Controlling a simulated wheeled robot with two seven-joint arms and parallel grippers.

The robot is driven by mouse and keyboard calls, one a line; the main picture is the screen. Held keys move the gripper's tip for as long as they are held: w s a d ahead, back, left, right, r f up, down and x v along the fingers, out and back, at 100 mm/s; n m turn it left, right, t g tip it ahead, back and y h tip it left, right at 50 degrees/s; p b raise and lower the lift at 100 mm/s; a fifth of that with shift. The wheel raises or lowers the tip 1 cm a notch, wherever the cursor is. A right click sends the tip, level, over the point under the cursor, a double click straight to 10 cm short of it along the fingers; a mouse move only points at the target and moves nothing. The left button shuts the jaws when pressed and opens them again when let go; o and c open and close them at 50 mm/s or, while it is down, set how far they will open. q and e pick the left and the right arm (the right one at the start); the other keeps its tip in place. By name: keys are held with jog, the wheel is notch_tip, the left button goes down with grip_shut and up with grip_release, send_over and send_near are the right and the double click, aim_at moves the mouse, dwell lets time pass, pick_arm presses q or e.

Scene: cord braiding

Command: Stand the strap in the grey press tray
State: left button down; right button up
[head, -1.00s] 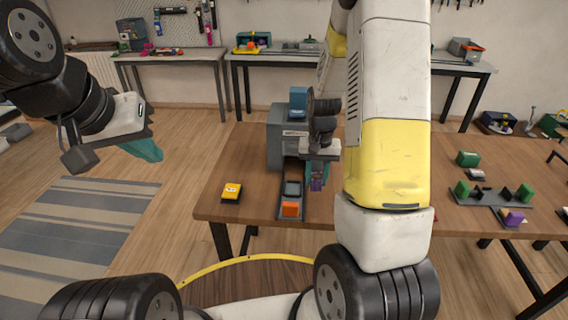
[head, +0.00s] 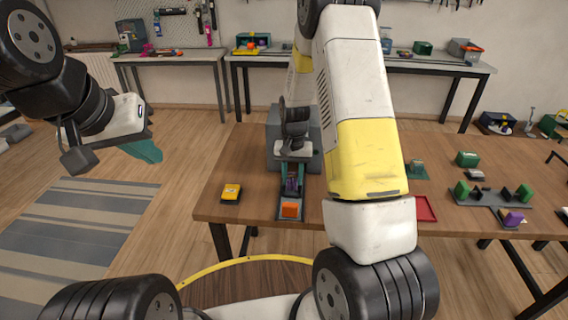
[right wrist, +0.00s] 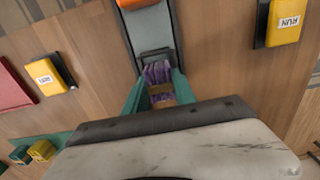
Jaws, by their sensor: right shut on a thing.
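The purple strap (head: 291,183) is a bundle with a tan band, seen best in the right wrist view (right wrist: 157,74). My right gripper (head: 291,179) is shut on it, a teal finger on each side, in front of the grey press (head: 274,152). The grey press tray (right wrist: 152,62) lies on a dark track, just beyond the strap in the right wrist view. The strap appears over the tray's near part; whether it touches the tray I cannot tell. My left gripper (head: 143,150) is off the table at the left, its opening unclear.
An orange block (head: 290,210) sits at the track's front end. A yellow RUN button box (head: 231,192) stands left of the track. A red tray (head: 423,209) and a fixture with green blocks (head: 494,194) lie to the right. The wood between button and track is clear.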

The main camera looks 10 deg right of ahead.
aim_at(293, 176)
jog(key=shift+f, duration=0.15)
jog(key=shift+f, duration=0.45)
jog(key=o, duration=1.1)
jog(key=shift+r, duration=0.1)
notch_tip(293, 176, up, 13)
jog(key=s+r+n+t+y, duration=0.1)
jog(key=s+r+t, duration=0.2)
jog(key=s+r, duration=0.8)
jog(key=s+r+n+t, duration=0.1)
jog(key=s+r, duration=0.1)
jog(key=s, duration=0.2)
jog(key=s+a+r+n+t, duration=0.1)
jog(key=s+r, duration=0.2)
jog(key=s, duration=0.2)
jog(key=s+a+r+t+y, duration=0.1)
jog(key=s+r, duration=0.1)
jog(key=s, duration=0.2)
jog(key=shift+s+a+r+n, duration=0.1)
jog(key=shift+s+r+n, duration=0.05)
jog(key=shift+r+n, duration=0.2)
